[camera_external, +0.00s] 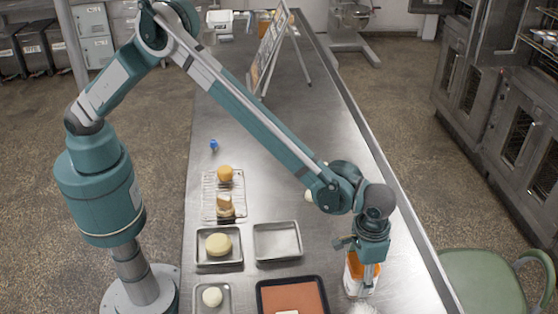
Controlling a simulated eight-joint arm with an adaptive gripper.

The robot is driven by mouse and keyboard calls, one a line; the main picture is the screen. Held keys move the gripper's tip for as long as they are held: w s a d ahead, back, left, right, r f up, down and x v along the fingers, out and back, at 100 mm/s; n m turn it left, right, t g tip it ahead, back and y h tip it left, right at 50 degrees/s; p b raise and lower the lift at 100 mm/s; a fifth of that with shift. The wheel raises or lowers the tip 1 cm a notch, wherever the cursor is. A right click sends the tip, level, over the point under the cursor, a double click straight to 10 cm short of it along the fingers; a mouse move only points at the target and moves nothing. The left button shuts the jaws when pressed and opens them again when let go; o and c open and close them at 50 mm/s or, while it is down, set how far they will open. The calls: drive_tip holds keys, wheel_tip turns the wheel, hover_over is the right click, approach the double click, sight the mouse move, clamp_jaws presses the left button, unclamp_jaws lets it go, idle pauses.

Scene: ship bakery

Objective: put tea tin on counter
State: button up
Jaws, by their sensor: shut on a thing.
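My gripper (364,266) points down over the right part of the steel counter (318,130). It is shut on an orange and white container (352,284), which I take to be the tea tin. My gripper covers part of the tin. I cannot tell whether the tin's base touches the counter or hangs just above it.
Left of the tin lie a dark tray with an orange-brown surface (293,297), an empty metal tray (277,241) and a tray with a pale round of dough (218,243). A wire rack (210,193) holds baked pieces. A whitish thing (362,309) is at the bottom edge. A green chair (480,280) stands right.

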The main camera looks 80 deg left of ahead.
drive_tip(key=shift+f, duration=0.1)
drive_tip(key=o, duration=1)
wheel_tip(320, 180, up, 12)
drive_tip(key=shift+r+b, duration=0.15)
drive_tip(key=shift+b, duration=0.25)
idle(0.6)
